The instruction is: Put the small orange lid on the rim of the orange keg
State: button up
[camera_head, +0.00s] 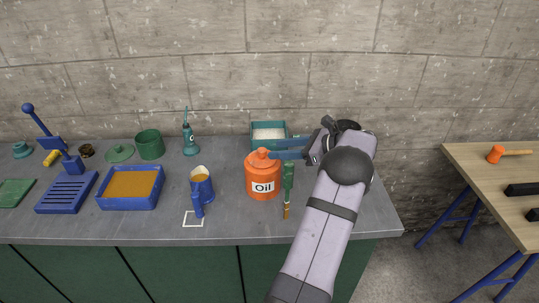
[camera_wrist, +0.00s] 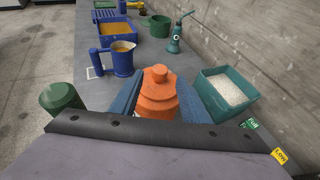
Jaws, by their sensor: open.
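The orange keg (camera_head: 263,184), with a white "Oil" label, stands upright on the grey bench. The small orange lid (camera_head: 262,155), with a knob on top, is on the keg's top. I cannot tell whether it sits evenly on the rim. In the wrist view the lid (camera_wrist: 159,84) is between my blue fingers, and most of the keg below is hidden. My gripper (camera_head: 273,148) reaches in from the right at lid height. It is open, with one finger on each side of the lid (camera_wrist: 160,78); contact is not clear.
A green-handled brush (camera_head: 288,180) lies just right of the keg. A teal tub of white material (camera_head: 269,142) stands behind it. A blue jug (camera_head: 202,187) is to the left, near a white square outline (camera_head: 193,219). The bench front is mostly clear.

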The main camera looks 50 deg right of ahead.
jog(key=shift+b+v, duration=0.5)
jog(key=shift+v, duration=1.85)
